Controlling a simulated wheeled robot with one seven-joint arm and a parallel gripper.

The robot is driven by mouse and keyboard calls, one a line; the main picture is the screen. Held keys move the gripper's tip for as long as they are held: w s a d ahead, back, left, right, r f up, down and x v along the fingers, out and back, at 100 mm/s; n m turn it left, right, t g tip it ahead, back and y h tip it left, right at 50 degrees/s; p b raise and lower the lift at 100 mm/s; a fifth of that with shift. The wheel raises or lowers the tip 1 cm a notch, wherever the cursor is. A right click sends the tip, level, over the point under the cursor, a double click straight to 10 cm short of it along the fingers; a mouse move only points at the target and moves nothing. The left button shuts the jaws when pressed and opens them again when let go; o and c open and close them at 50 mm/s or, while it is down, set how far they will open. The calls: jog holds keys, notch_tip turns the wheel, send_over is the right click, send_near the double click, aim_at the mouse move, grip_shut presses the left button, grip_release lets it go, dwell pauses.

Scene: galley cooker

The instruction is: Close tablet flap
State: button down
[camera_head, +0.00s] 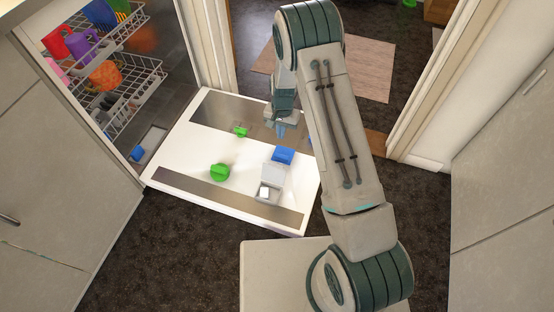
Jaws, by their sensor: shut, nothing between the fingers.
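The dishwasher door (200,147) lies open and flat. On its inner side is a tablet compartment (268,202), its top open, with a white tablet-like block (264,192) showing inside. The flap looks open: a pale panel (274,173) lies back from the compartment, with a blue part (283,155) at its far end. My gripper (281,134) is shut and empty. It points down just beyond the blue part, near the door's far side. I cannot tell whether it touches the flap.
A round green knob (220,172) and a small green piece (240,132) stand on the door left of the flap. Racks (131,93) with colourful dishes stick out of the dishwasher at upper left. A door frame (433,80) stands at right.

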aim_at(280, 157)
jog(key=f+b, duration=0.2)
jog(key=f, duration=0.4)
jog(key=f+b, duration=0.2)
jog(key=f, duration=0.3)
jog(key=shift+s+a+f, duration=0.2)
jog(key=shift+f, duration=0.15)
jog(key=shift+s+a+r, duration=0.1)
jog(key=shift+s+a, duration=0.15)
jog(key=shift+s, duration=0.05)
jog(key=shift+s+a+r+b, duration=0.25)
jog(key=shift+s+r, duration=0.15)
jog(key=shift+s, duration=0.3)
jog(key=shift+s+a+r+b, duration=0.25)
jog(key=shift+s+r, duration=0.1)
jog(key=shift+s, duration=0.35)
jog(key=shift+s, duration=0.1)
jog(key=shift+s+a+r+t+p, duration=0.1)
jog(key=shift+s+r+t+p, duration=0.1)
jog(key=shift+t+p, duration=0.15)
